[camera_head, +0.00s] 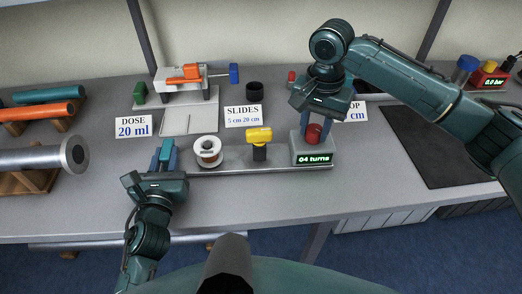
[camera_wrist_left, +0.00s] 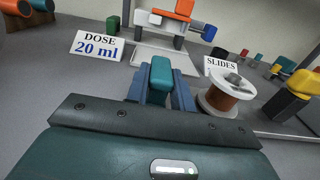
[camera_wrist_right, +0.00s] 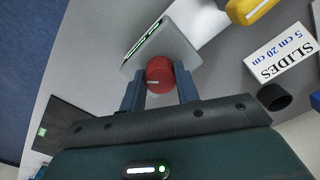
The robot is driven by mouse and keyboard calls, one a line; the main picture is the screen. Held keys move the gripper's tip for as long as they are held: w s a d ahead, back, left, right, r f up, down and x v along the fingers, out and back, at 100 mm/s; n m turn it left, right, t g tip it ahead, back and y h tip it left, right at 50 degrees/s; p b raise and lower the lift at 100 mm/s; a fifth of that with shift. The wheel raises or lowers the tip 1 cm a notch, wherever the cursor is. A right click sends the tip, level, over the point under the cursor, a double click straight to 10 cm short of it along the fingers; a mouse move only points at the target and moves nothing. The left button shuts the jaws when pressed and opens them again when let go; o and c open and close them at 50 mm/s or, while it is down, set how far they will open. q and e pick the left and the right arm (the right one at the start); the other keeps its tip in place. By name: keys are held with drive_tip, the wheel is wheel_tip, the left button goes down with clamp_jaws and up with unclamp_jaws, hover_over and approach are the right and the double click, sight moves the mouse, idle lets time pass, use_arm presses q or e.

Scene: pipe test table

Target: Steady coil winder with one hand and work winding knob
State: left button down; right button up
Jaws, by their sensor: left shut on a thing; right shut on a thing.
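The coil winder has a long grey base rail (camera_head: 230,171), a white spool with copper wire (camera_head: 208,152), a yellow-topped post (camera_head: 258,137) and a grey counter box (camera_head: 311,148) reading "04 turns". My left gripper (camera_head: 166,156) is shut on a teal handle (camera_wrist_left: 161,75) at the rail's left end. The spool (camera_wrist_left: 226,97) stands just right of it in the left wrist view. My right gripper (camera_head: 313,124) comes from above and is shut on the red winding knob (camera_wrist_right: 159,75) on the counter box. The knob shows between its fingers in the right wrist view.
Behind the winder stand a "DOSE 20 ml" sign (camera_head: 133,127), an orange and white syringe stand (camera_head: 184,79), a "SLIDES" sign (camera_head: 243,116) and a black cup (camera_head: 255,91). Pipes on wooden racks (camera_head: 38,183) lie at left. A dark mat (camera_head: 440,145) lies at right.

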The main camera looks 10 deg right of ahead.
use_arm(q)
drive_tip(key=shift+a, duration=0.1)
use_arm(e)
drive_tip(key=shift+m, duration=0.6)
drive_tip(key=m, duration=0.3)
drive_tip(key=shift+m, duration=0.4)
drive_tip(key=m, duration=0.2)
drive_tip(key=shift+m, duration=0.4)
drive_tip(key=shift+w, duration=0.1)
drive_tip(key=shift+m, duration=0.3)
